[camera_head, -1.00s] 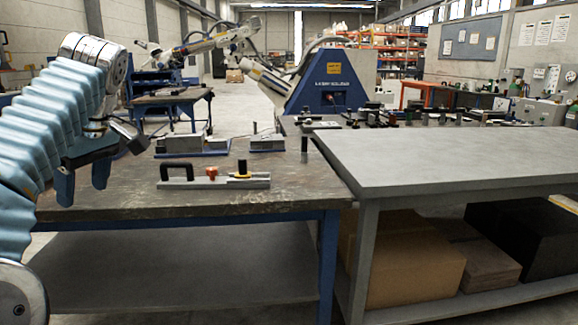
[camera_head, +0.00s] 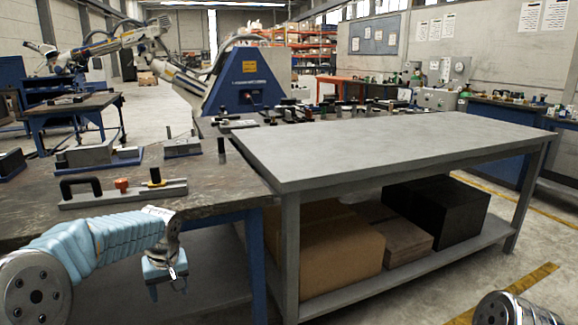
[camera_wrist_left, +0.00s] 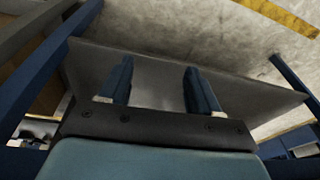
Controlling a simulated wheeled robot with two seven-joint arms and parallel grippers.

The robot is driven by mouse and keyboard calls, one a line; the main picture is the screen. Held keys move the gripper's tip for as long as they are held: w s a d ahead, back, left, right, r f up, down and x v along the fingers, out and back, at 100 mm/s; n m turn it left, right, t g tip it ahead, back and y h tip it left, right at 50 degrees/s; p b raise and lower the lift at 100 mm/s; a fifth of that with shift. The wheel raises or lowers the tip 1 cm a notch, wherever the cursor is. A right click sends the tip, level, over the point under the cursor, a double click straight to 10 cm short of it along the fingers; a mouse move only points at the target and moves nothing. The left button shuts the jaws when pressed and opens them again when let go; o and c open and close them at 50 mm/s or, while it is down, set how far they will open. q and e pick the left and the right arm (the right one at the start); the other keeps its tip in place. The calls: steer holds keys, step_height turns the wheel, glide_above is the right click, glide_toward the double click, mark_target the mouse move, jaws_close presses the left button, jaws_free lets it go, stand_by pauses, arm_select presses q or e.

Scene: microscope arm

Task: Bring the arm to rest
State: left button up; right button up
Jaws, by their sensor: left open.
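My left arm (camera_head: 95,245), in a pale blue ribbed sleeve, comes in low from the left in the head view. It reaches across in front of the dark workbench (camera_head: 120,210). My left gripper (camera_head: 166,287) hangs downward in front of the bench, below its top edge. In the left wrist view the two blue fingers of the left gripper (camera_wrist_left: 158,82) stand apart with nothing between them. A grey shelf surface (camera_wrist_left: 155,75) and the concrete floor show beyond them. Only a rounded piece of my right arm (camera_head: 515,310) shows at the bottom right; its gripper is out of view.
A fixture with a black handle (camera_head: 80,187) lies near the bench's front edge. A grey table (camera_head: 390,145) adjoins on the right, its top bare in front. Cardboard boxes (camera_head: 335,250) and a black box (camera_head: 437,210) sit on its lower shelf. Floor is free at right.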

arm_select(q)
steer(key=s+d+f+m+h, duration=0.25)
steer(key=d+f, duration=0.45)
steer(key=f, duration=0.4)
steer(key=s+d+f+m+h, duration=0.1)
steer(key=s+d+f+m, duration=0.15)
steer(key=d+f, duration=0.7)
steer(key=s+d+f+h, duration=0.1)
steer(key=s+d+f, duration=0.3)
steer(key=s, duration=0.5)
steer(key=s+d+f+h, duration=0.1)
steer(key=s+d+f, duration=0.2)
steer(key=s+f, duration=0.5)
steer(key=shift+s+d+f+g, duration=0.15)
steer(key=shift+s+d+g, duration=0.25)
steer(key=shift+s, duration=0.6)
